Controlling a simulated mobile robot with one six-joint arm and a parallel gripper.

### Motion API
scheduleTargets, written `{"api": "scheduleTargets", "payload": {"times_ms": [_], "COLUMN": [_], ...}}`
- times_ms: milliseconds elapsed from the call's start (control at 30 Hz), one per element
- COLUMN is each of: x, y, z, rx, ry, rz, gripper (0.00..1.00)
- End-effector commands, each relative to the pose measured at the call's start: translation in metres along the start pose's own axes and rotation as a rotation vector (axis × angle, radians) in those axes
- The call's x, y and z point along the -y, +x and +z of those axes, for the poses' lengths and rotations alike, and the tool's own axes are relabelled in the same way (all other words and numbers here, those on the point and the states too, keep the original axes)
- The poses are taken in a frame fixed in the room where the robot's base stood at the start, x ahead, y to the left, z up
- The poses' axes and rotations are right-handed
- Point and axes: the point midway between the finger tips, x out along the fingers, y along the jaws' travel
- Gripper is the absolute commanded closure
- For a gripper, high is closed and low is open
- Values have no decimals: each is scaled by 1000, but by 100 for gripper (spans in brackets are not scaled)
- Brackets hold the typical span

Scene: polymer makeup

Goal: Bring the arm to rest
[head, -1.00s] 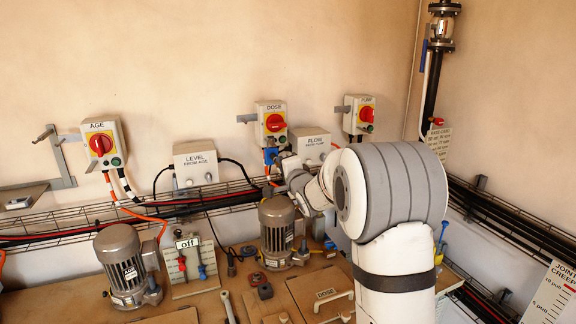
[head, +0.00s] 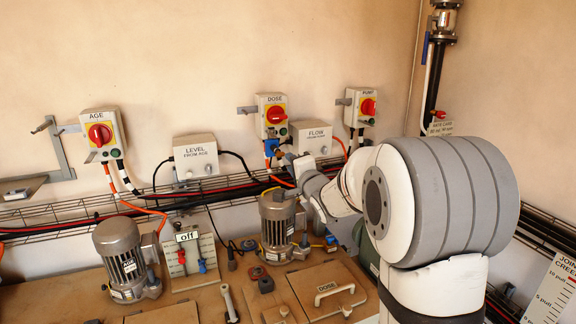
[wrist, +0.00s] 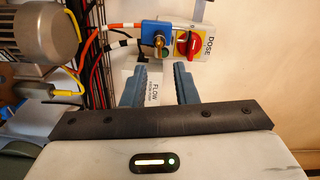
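My gripper (wrist: 161,68) shows two blue-grey fingers in the wrist view. They are apart, with nothing held between them. In the head view my gripper (head: 288,160) is small and partly hidden by my wrist, just below the DOSE switch box (head: 273,124). That box also shows ahead of the fingers in the wrist view (wrist: 207,44). A blue padlock-like piece (wrist: 149,32) with a brass part sits at the box, beyond the fingertips and apart from them. It also shows in the head view (head: 270,147). My arm reaches in from the right.
The FLOW box (head: 311,138) is close beside my gripper. A grey motor (head: 277,225) stands below it. A wire cable tray (head: 60,220) with cables runs along the wall. A DOSE lid with a handle (head: 327,291) lies on the bench. Open air lies in front of the wall at left.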

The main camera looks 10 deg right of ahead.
Motion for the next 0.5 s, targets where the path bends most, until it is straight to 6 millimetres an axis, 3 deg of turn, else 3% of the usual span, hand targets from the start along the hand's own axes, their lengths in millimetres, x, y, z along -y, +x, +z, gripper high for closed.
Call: {"api": "scheduleTargets", "payload": {"times_ms": [500], "x": [0], "y": [-12], "z": [0], "rx": [-8], "ry": [-24], "rz": [17], "gripper": [74]}}
